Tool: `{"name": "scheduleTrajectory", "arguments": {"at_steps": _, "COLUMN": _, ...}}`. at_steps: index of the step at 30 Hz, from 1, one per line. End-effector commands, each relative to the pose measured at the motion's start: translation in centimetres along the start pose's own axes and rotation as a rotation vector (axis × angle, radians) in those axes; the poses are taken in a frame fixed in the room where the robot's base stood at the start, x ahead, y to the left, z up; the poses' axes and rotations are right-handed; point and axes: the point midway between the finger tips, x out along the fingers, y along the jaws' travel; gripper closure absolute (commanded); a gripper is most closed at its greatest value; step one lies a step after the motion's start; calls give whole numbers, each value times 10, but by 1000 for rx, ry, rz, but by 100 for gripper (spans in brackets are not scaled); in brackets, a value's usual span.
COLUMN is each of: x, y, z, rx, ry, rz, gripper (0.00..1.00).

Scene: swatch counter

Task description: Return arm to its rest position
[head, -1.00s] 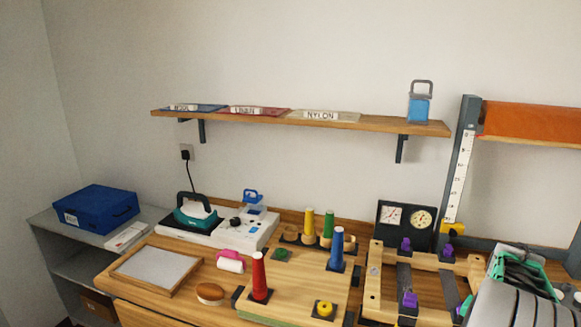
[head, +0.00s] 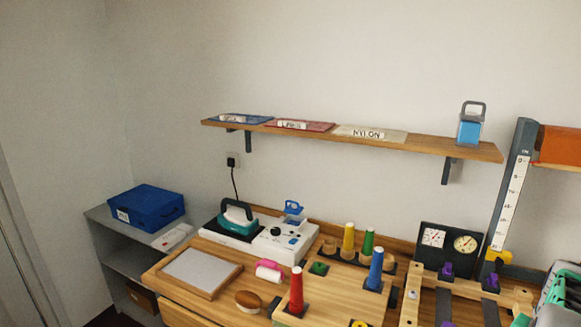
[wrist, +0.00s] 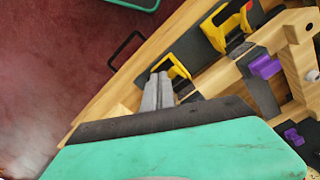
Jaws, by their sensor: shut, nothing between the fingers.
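My gripper (wrist: 157,92) shows in the wrist view as two grey fingers side by side, shut and empty. Its green and black body fills the bottom of that view. The fingers point toward the front of the wooden counter (wrist: 113,103), near a yellow clamp-like part (wrist: 178,68); I cannot tell the height between them. In the head view only a grey and green piece of my arm shows at the lower right edge, and the fingers are out of view there.
A wooden frame (head: 408,304) with purple knobs (head: 447,270) stands on the counter at right. Coloured cones, including a red one (head: 296,290), an iron (head: 236,218) and a framed board (head: 203,272) stand further left. A shelf (head: 345,139) runs above. Red carpet (wrist: 60,60) lies beside the counter.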

Motion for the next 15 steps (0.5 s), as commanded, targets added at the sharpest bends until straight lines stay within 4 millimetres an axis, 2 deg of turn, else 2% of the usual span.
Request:
{"name": "scheduleTrajectory", "arguments": {"at_steps": 1, "x": -11, "y": 0, "z": 0, "rx": 0, "ry": 1, "rz": 0, "gripper": 100}}
{"name": "scheduleTrajectory", "arguments": {"at_steps": 9, "x": -39, "y": 0, "z": 0, "rx": 0, "ry": 1, "rz": 0, "gripper": 100}}
{"name": "scheduleTrajectory", "arguments": {"at_steps": 13, "x": -38, "y": 0, "z": 0, "rx": -1, "ry": 0, "rz": 0, "gripper": 100}}
{"name": "scheduleTrajectory", "arguments": {"at_steps": 14, "x": -38, "y": 0, "z": -5, "rx": -25, "ry": 22, "rz": -2, "gripper": 100}}
{"name": "scheduleTrajectory", "arguments": {"at_steps": 15, "x": -29, "y": 0, "z": -6, "rx": -47, "ry": 38, "rz": -3, "gripper": 100}}
